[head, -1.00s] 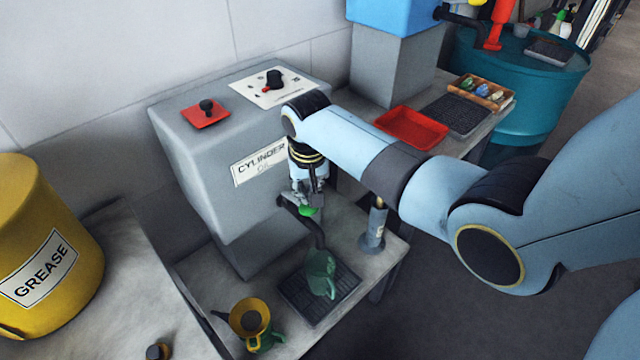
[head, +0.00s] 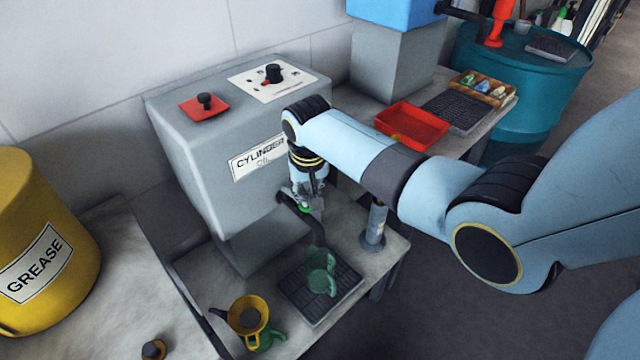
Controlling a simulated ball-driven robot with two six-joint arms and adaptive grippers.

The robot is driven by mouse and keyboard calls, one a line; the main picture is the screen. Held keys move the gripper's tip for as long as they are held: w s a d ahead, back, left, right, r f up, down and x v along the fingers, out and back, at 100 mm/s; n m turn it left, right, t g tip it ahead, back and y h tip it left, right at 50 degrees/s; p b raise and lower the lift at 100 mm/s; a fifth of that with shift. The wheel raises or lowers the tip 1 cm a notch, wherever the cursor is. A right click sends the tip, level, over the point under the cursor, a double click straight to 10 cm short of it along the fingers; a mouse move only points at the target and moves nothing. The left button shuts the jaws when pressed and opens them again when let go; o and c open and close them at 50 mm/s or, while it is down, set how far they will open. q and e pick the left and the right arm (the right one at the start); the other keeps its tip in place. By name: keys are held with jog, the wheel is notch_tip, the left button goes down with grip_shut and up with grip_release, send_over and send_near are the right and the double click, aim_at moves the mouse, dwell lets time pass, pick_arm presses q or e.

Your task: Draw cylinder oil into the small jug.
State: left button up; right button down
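The grey cylinder oil dispenser (head: 215,185) stands on a bench, its label partly covered by my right arm. A dark spout (head: 318,232) comes out of its front and points down. The small green jug (head: 321,274) stands upright on a black drip grid (head: 345,290) under the spout. My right gripper (head: 306,207) is at the green tap part on the spout, above the jug. Its fingers are small and close around that part; I cannot tell how far they are shut. The jug's inside cannot be made out. My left gripper is not in view.
A yellow funnel (head: 248,314) sits in another green vessel left of the grid. A grey cylinder (head: 376,225) stands right of the spout. A selector knob (head: 273,73) tops the dispenser.

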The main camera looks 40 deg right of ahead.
jog(key=shift+f+b, duration=1.1)
jog(key=shift+f, duration=0.6)
dwell(6.3)
